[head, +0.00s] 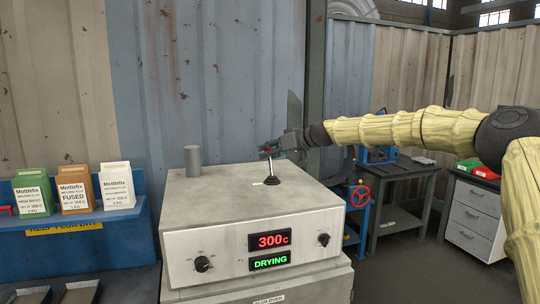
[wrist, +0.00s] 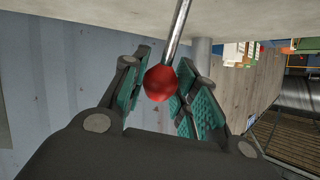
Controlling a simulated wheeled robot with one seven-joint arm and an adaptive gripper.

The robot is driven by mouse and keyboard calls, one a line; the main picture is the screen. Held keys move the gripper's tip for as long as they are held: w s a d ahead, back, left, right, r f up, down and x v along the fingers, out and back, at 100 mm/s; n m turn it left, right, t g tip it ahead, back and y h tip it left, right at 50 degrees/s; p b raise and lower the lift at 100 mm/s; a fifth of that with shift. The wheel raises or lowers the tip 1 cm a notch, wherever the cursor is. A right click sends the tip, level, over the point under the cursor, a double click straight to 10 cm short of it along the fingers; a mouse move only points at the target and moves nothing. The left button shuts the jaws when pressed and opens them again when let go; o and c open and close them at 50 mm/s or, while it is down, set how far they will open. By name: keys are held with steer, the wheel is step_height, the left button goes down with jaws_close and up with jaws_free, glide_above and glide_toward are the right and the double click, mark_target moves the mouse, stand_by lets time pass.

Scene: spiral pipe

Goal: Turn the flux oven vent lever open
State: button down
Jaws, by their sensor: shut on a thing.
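The flux oven (head: 200,235) is a pale box with a red "300c" display (head: 268,241) and a green "DRYING" display (head: 270,260). The vent lever (head: 271,171) rises from a black base on its top and looks close to upright. In the wrist view, the lever is a metal rod with a red ball knob (wrist: 160,84) between the teal finger pads. My gripper (head: 269,151) is above the oven, shut on the lever at the knob. In the head view the fingers mostly hide the knob.
A grey cylinder (head: 193,160) stands on the oven's top at the left. Several flux cartons, one marked "FUSED" (head: 75,190), stand on a blue shelf (head: 100,252) at the left. A corrugated wall (head: 180,80) is behind. A workbench (head: 395,180) and drawer cabinet (head: 472,215) are at the right.

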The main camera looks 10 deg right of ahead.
steer(key=shift+w+d+f, duration=0.1)
steer(key=shift+w+f, duration=0.1)
steer(key=shift+w, duration=0.1)
stand_by(0.4)
steer(key=c, duration=1.2)
jaws_free()
steer(key=shift+c, duration=0.2)
steer(key=shift+o, duration=0.8)
steer(key=shift+w+f, duration=0.1)
steer(key=shift+w, duration=0.05)
steer(key=shift+s, duration=0.2)
steer(key=v, duration=1.2)
steer(key=shift+w+d+f, duration=0.1)
steer(key=shift+w+d, duration=0.05)
